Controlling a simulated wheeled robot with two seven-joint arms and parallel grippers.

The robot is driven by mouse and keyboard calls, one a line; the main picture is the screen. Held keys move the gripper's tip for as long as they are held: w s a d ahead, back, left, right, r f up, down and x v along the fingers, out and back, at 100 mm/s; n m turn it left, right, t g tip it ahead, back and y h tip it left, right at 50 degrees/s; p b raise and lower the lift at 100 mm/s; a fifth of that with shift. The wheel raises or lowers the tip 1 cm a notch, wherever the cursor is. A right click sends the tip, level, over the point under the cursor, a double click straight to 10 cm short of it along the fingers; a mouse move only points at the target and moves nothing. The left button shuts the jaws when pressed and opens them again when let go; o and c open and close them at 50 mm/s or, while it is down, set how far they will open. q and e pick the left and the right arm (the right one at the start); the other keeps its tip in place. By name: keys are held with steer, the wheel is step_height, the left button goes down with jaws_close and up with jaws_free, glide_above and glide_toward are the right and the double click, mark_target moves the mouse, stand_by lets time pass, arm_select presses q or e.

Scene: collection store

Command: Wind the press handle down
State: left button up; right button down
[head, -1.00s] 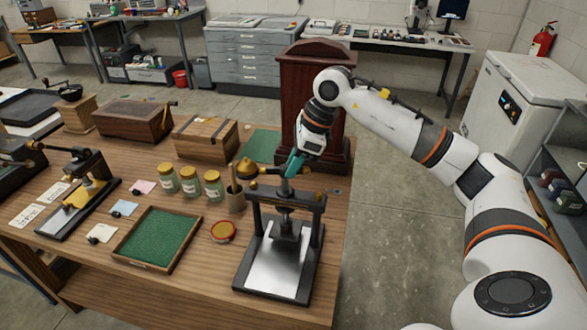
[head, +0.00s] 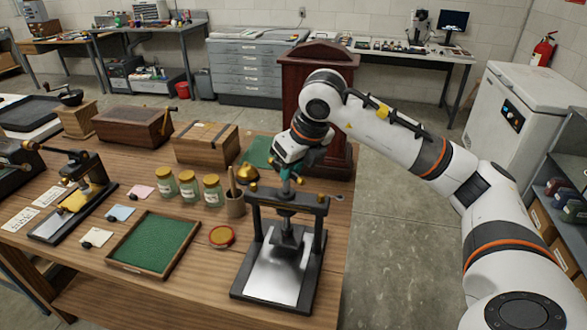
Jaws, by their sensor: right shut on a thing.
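The press (head: 318,240) is a dark metal frame with a central screw and a bright flat bed (head: 276,272), standing at the front right of the wooden table. Its platen (head: 287,238) hangs above the bed; a gap shows between them. My right gripper (head: 287,174) has teal fingers and comes down from above and behind onto the press's top. It is shut on the press handle, which is mostly hidden by the gripper; a small brass part (head: 298,179) shows beside the fingers. My left gripper is not in view.
Left of the press are a tool pot (head: 235,206), a red-rimmed tin (head: 222,236), several labelled jars (head: 189,187) and a green-lined tray (head: 112,257). A wooden box (head: 205,145) and a brass dome (head: 246,175) stand behind. A dark red pedestal (head: 302,88) is beyond the table.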

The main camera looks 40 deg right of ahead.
steer(key=shift+a+m, duration=0.1)
steer(key=shift+m, duration=0.5)
steer(key=c, duration=1.3)
jaws_free()
steer(key=shift+o, duration=0.2)
steer(key=b+v, duration=0.1)
steer(key=v, duration=1.1)
steer(key=shift+a, duration=0.15)
steer(key=shift+s, duration=0.1)
